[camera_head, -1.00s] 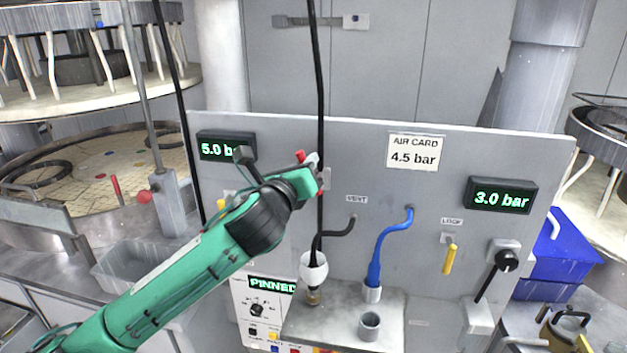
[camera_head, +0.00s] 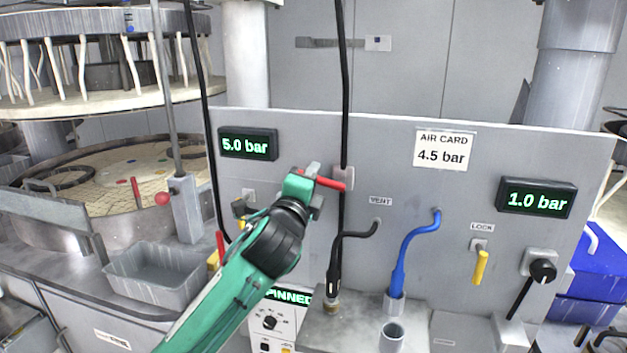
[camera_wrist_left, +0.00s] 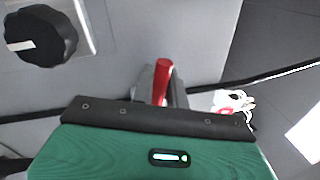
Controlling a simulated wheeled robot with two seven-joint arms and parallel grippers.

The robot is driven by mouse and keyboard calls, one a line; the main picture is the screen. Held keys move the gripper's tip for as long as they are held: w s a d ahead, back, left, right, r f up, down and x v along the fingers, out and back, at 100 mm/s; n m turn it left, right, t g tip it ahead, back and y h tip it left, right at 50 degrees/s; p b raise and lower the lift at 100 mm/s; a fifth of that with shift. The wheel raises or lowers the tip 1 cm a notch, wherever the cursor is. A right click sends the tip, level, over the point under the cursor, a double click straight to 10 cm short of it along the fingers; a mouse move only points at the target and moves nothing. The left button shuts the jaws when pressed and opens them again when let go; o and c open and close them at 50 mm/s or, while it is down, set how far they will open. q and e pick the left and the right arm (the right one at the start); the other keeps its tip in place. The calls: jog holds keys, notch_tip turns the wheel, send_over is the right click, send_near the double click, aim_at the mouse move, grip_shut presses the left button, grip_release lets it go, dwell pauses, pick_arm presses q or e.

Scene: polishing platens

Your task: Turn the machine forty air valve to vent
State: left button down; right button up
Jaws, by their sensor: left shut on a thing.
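The VENT label (camera_head: 381,201) is below and right of the handle. The right display (camera_head: 536,197) reads 1.0 bar, the left display (camera_head: 248,144) 5.0 bar. My right gripper is not in view.
The air card (camera_head: 443,148) reads 4.5 bar. Below the handle, a black hose plug (camera_head: 334,277) and a blue hose (camera_head: 401,262) stand on a grey ledge. A yellow LOCK lever (camera_head: 481,267) and black-knobbed lever (camera_head: 543,271) are right. A grey bin (camera_head: 157,279) stands left.

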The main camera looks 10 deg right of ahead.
pick_arm(q)
jog(key=shift+f+n+y+b, duration=0.4)
jog(key=shift+f+n+b, duration=0.25)
jog(key=shift+n, duration=0.85)
jog(key=shift+f, duration=0.15)
jog(key=c, duration=1.5)
grip_release()
jog(key=shift+w+a, duration=0.1)
jog(key=shift+o, duration=0.2)
jog(key=b+v, duration=0.3)
jog(key=v, duration=1)
jog(key=shift+s+f+b, duration=0.2)
jog(key=shift+s+b, duration=0.1)
jog(key=shift+s, duration=0.1)
